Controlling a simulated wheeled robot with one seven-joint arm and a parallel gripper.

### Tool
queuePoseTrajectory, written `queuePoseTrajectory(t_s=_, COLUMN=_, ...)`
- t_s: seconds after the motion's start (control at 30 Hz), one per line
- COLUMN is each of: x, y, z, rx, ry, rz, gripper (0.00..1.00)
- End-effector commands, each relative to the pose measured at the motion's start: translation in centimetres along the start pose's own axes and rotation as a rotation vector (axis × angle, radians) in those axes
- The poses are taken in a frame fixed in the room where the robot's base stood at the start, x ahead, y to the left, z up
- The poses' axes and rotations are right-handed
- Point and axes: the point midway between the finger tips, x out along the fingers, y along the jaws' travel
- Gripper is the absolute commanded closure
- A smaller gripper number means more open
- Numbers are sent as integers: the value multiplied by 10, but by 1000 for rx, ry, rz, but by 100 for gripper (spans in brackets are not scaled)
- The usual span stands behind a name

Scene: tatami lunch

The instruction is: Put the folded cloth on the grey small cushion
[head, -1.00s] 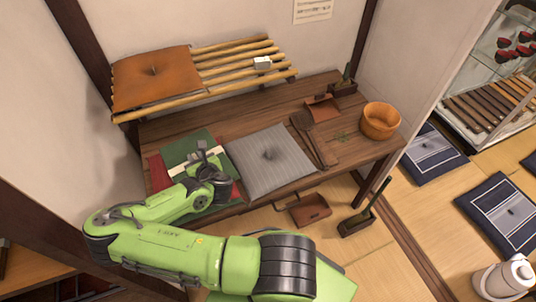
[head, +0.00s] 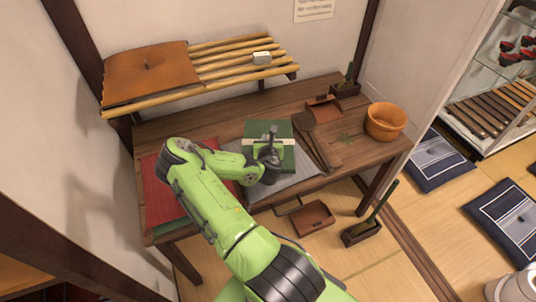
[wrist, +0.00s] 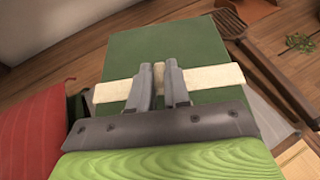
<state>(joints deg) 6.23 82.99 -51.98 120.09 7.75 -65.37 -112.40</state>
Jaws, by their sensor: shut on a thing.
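The folded cloth (head: 256,128) is green and flat, with a cream band across it. It fills the middle of the wrist view (wrist: 170,45). My gripper (wrist: 160,72) is shut on it at the cream band; in the head view my gripper (head: 268,155) partly covers it. The grey small cushion (head: 300,183) lies on the wooden bench under the cloth, which hides its far part and middle. A little of it shows at the lower right of the wrist view. I cannot tell whether the cloth touches the cushion.
A red cushion (head: 160,204) lies at the bench's left end. A dark ladle (head: 318,145), a brown dustpan (head: 323,107) and a wooden bucket (head: 386,121) are to the right. The bench's front right is clear.

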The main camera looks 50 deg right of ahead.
Motion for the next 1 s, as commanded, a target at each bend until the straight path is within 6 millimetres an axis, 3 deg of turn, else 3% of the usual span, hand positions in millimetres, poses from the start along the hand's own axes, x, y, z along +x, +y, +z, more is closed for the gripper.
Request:
queuePoseTrajectory(t_s=0.27, x=15, y=0, z=-36, rx=0, ry=-1, rz=1, gripper=100)
queuePoseTrajectory(t_s=0.57, x=15, y=0, z=-35, rx=-1, ry=-1, rz=1, gripper=100)
queuePoseTrajectory(t_s=0.6, x=15, y=0, z=-36, rx=0, ry=-1, rz=1, gripper=80)
queuePoseTrajectory(t_s=0.77, x=15, y=0, z=-35, rx=0, ry=-1, rz=1, gripper=56)
queuePoseTrajectory(t_s=1.0, x=15, y=0, z=-35, rx=0, ry=-1, rz=1, gripper=53)
